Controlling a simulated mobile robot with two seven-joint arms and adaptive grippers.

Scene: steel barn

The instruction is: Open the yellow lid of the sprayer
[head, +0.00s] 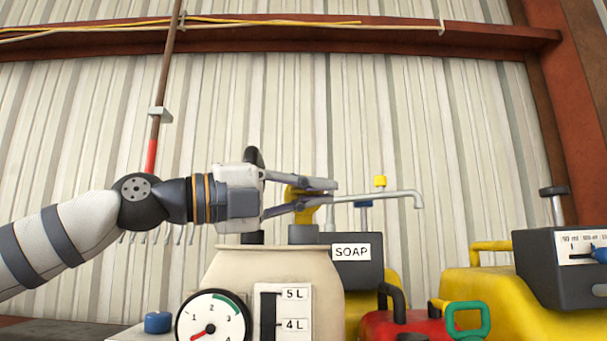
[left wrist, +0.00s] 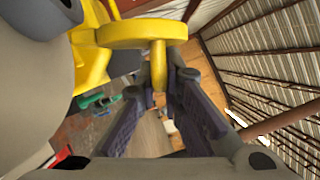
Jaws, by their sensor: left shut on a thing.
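The sprayer (head: 270,275) is a beige tank with a round gauge (head: 210,319) and a level strip marked 5 L and 4 L, at the bottom middle of the head view. Its yellow lid (head: 303,213) shows above the tank top, partly hidden by my fingers. My left gripper (head: 331,192) comes in from the left and is shut on the yellow lid. In the left wrist view the lid (left wrist: 128,34) is a yellow disc with a short peg between the fingers. Whether the lid touches its seat is hidden. My right gripper is in neither view.
A dark box labelled SOAP (head: 352,281) stands close behind the tank, with a bent grey pipe (head: 395,195) above.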

